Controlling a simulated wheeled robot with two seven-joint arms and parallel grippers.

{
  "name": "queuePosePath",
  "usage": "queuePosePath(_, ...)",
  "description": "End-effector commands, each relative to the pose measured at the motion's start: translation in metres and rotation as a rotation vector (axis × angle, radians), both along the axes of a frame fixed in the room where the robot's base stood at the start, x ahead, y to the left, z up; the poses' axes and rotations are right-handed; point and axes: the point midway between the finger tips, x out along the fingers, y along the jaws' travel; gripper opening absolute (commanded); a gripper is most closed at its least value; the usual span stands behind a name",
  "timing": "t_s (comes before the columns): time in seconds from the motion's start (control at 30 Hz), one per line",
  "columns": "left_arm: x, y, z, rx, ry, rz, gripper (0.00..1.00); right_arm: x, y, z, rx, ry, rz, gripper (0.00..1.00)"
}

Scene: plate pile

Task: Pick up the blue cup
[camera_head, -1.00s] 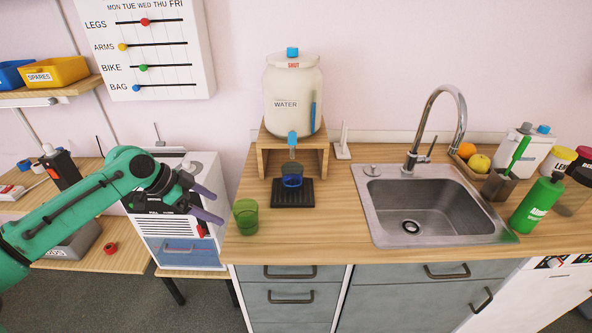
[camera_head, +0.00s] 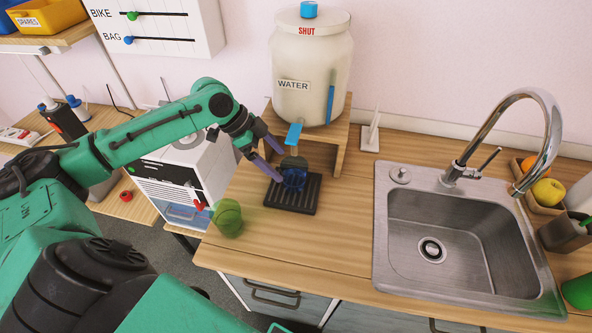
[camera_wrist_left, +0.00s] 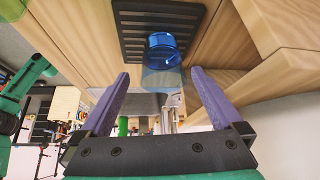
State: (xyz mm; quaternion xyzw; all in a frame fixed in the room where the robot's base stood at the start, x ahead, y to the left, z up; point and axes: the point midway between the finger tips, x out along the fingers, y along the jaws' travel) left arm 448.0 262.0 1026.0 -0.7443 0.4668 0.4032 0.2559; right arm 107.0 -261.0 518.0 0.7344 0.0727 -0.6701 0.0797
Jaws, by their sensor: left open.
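The blue cup (camera_head: 293,178) is see-through and stands on the black slatted drip tray (camera_head: 307,196), under the tap of the water jar. My left gripper (camera_head: 276,162) is just left of the cup in the head view, with its purple fingers pointing at it. In the left wrist view, the cup (camera_wrist_left: 163,50) shows ahead, a little beyond the fingertips of the open left gripper (camera_wrist_left: 158,78). Nothing is between the fingers. My right gripper is not in view.
The water jar (camera_head: 310,70) stands on a wooden stand (camera_head: 338,140) behind the cup, its blue tap (camera_head: 293,134) overhanging. A green cup (camera_head: 228,217) stands near the counter's left edge. The sink (camera_head: 450,230) is at right. The counter between tray and sink is clear.

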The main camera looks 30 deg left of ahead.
Motion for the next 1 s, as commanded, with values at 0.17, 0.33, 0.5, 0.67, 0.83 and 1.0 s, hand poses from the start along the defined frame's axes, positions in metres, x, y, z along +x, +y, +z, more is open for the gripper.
queuePosePath(0.17,0.008,-0.016,-0.024,-0.003,-0.002,0.001,1.0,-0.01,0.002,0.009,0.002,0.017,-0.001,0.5)
queuePosePath(0.33,0.011,-0.029,-0.046,-0.004,0.003,0.001,1.0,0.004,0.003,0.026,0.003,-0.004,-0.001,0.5)
queuePosePath(0.5,0.017,-0.04,-0.071,0.0,-0.002,0.001,1.0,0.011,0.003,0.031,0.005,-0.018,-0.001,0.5)
queuePosePath(0.67,0.018,-0.04,-0.074,0.002,-0.002,0.002,1.0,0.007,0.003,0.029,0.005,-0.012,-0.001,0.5)
queuePosePath(0.83,0.018,-0.039,-0.074,0.002,-0.002,0.002,0.5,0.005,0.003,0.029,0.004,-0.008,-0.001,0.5)
queuePosePath(1.0,0.018,-0.039,-0.073,0.001,-0.002,0.002,0.1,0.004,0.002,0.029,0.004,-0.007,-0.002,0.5)
